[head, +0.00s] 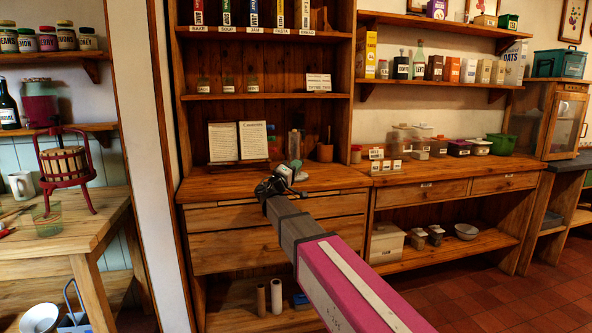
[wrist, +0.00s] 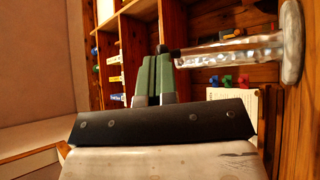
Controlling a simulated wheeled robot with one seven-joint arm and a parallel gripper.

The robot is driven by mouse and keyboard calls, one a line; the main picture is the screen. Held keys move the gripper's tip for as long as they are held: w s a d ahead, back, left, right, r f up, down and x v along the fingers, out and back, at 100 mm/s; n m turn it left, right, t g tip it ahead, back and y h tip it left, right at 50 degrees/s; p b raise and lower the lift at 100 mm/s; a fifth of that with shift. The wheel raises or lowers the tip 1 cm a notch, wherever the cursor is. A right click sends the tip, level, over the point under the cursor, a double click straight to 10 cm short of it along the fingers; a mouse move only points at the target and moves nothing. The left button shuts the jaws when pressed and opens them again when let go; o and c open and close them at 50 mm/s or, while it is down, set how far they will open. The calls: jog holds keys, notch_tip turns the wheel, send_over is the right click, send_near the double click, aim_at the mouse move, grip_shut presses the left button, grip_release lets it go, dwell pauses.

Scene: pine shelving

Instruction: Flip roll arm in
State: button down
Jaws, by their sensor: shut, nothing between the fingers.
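My gripper (wrist: 154,62) shows in the wrist view with its two green fingers together and nothing between them. A shiny, see-through or metallic rod-like arm (wrist: 235,52), which looks like the roll arm, extends left from a rounded plate (wrist: 292,45) at the right edge. The arm's dark tip lies right by my fingertips; I cannot tell whether they touch. In the head view my gripper (head: 292,169) is above the hutch counter, in front of its back boards.
The wooden counter (head: 330,180) has drawers below. A small brown pot (head: 325,152) stands to the right. Jars and boxes line the shelves.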

jog(key=w+a+r+n+g+y, duration=0.2)
jog(key=w+r+n+g+y, duration=0.25)
jog(key=w+r+n, duration=0.45)
jog(key=s+a+m, duration=0.2)
jog(key=s+a, duration=0.5)
jog(key=s, duration=0.3)
jog(key=shift+s+a+r, duration=0.25)
jog(key=shift+a, duration=0.05)
jog(key=shift+t, duration=0.25)
